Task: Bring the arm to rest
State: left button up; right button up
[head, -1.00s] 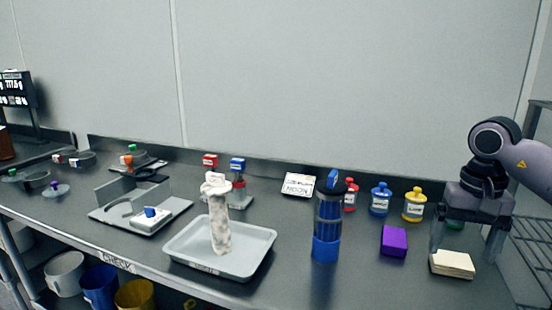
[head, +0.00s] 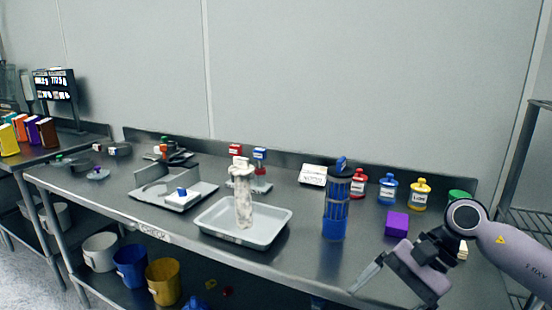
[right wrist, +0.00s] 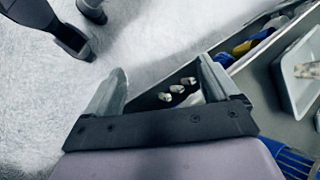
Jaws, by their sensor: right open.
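My right arm comes in from the right in the head view. Its gripper (head: 362,290) hangs in front of the table's front edge, pointing left and down. In the right wrist view the gripper (right wrist: 160,85) has its two fingers apart with nothing between them; the floor and the table's edge lie beyond. My left gripper is not in the head view. A cream stack (head: 463,250) on the table is mostly hidden behind my right arm.
The steel table (head: 300,272) holds a grey tray (head: 212,232) with a speckled white cylinder (head: 243,200), a blue sifter (head: 335,205), a purple block (head: 397,223) and several lidded jars. Buckets (head: 130,266) stand on the shelf below. A metal rack (head: 525,215) stands at the right.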

jog(key=s+a+r+m+t+y, duration=0.2)
jog(key=s+a+m+t+y, duration=0.1)
jog(key=a+m+y, duration=0.95)
jog(key=d+f+m+t+h, duration=0.2)
jog(key=f+m+t+h, duration=0.25)
jog(key=m, duration=0.65)
jog(key=w+d+f+m+t+h+p, duration=0.1)
jog(key=d+f+m+t+h, duration=0.3)
jog(key=m, duration=0.8)
jog(key=d+f+m+t+h, duration=0.1)
jog(key=f+m+t+h, duration=0.4)
jog(key=m, duration=0.6)
jog(key=s+d+f+m+g+h, duration=0.2)
jog(key=s+f+m, duration=0.4)
jog(key=m, duration=0.1)
jog(key=s+d+f+m+g+h, duration=0.2)
jog(key=s+d+f+m+g, duration=0.1)
jog(key=s+f+m, duration=0.4)
jog(key=shift+d+f+h+p, duration=0.25)
jog(key=shift+d+h+p, duration=0.05)
jog(key=shift+h+p, duration=0.1)
